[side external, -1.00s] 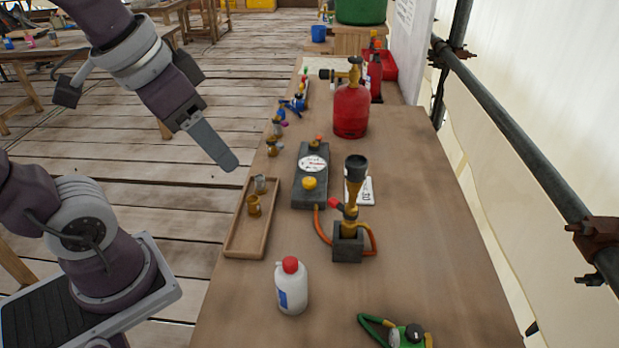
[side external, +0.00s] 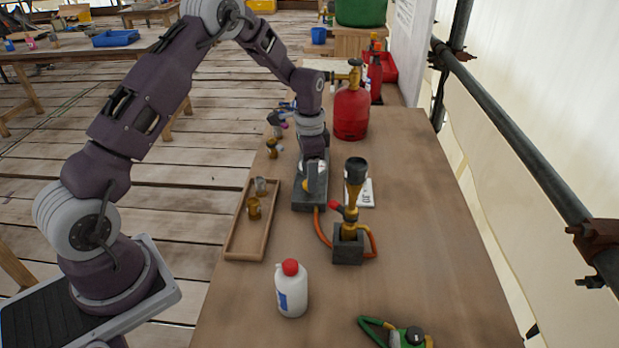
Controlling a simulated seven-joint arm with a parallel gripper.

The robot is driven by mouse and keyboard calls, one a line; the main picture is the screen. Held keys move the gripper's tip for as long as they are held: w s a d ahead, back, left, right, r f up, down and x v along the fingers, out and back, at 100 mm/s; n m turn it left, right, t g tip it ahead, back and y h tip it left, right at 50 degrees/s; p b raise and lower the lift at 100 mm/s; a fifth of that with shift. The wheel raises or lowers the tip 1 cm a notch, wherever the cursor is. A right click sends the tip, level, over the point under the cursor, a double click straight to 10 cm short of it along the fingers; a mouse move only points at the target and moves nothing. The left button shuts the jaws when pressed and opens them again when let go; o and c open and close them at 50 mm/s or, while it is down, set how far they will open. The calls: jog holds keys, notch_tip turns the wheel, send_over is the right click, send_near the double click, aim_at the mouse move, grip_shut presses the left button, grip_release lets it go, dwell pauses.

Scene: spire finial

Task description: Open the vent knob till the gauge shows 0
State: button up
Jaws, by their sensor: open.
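The dark gauge box (side external: 310,203) lies on the bench with an orange hose at its near end. In the earlier frame it shows a round white dial and a yellow knob. Now my gripper (side external: 313,192) is pointing down over the box, its jaws open, at the yellow knob (side external: 306,185). I cannot tell whether the fingers touch the knob. My wrist and gripper hide most of the dial, so its reading cannot be seen. Which knob is the vent is not marked legibly.
A burner on a dark block (side external: 348,248) stands close at the right, with a red knob and orange hose. A wooden tray (side external: 235,240) with small brass parts is at the left. A white bottle (side external: 291,292) is nearer. A red gas cylinder (side external: 351,113) stands behind.

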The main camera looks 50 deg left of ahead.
jog(key=shift+f, duration=0.65)
grip_shut()
jog(key=shift+n, duration=0.3)
jog(key=n, duration=0.5)
jog(key=shift+n, duration=0.4)
jog(key=n, duration=0.5)
jog(key=shift+n, duration=0.4)
grip_release()
